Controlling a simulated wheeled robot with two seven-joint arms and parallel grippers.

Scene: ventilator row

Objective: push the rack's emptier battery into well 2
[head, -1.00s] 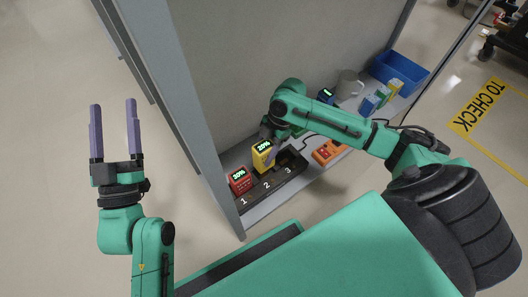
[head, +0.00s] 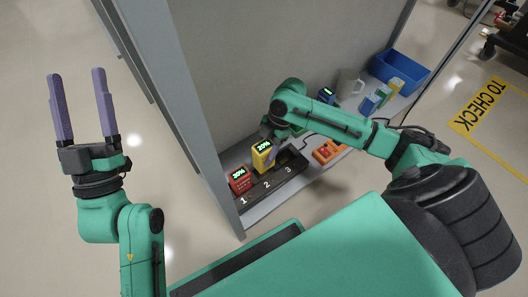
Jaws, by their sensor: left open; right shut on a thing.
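A three-well rack (head: 262,192), numbered 1, 2 and 3, lies on the shelf. A red battery (head: 241,183) with a lit display stands in well 1. A yellow battery (head: 262,157), its display reading about 20%, is upright at well 2; I cannot tell how deep it sits. My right gripper (head: 268,142) is shut on the yellow battery from behind, its fingers mostly hidden by the battery and my arm. Well 3 (head: 291,163) looks empty. A dark blue battery (head: 326,96) with a lit display stands further back. My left gripper (head: 83,108) is open and empty, left of the cabinet.
An orange device (head: 327,152) lies right of the rack. The cabinet's side panel (head: 190,90) separates my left gripper from the shelf.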

